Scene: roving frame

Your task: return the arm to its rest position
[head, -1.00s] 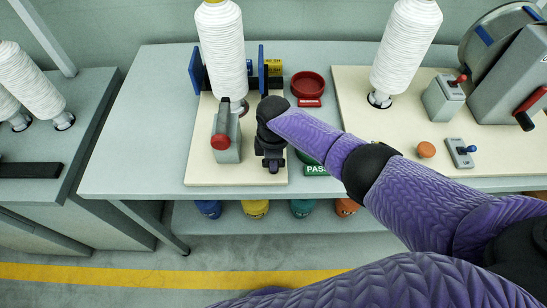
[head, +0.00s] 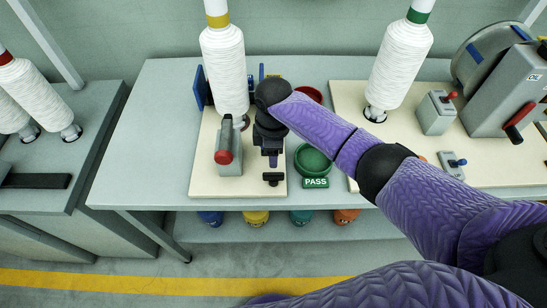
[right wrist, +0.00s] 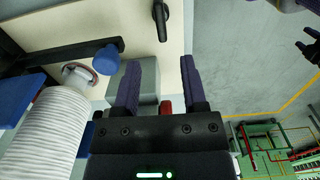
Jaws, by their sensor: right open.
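My right arm is purple and reaches in from the right in the head view. Its black gripper (head: 272,150) is over the left cream board (head: 210,180), right of a grey block with a red-knobbed lever (head: 228,158). The right wrist view shows the two purple fingers (right wrist: 160,82) apart with nothing held between them. The grey block (right wrist: 149,82) shows behind and between the fingers there. A small black handle (head: 272,180) lies on the board just in front of the gripper, and also shows in the wrist view (right wrist: 161,20).
A white thread spool (head: 225,75) stands behind the gripper. A green dish (head: 312,160) with a PASS sign is close on its right; a red dish (head: 310,94) is partly hidden by my arm. Another spool (head: 398,70) and a grey machine (head: 500,85) stand further right.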

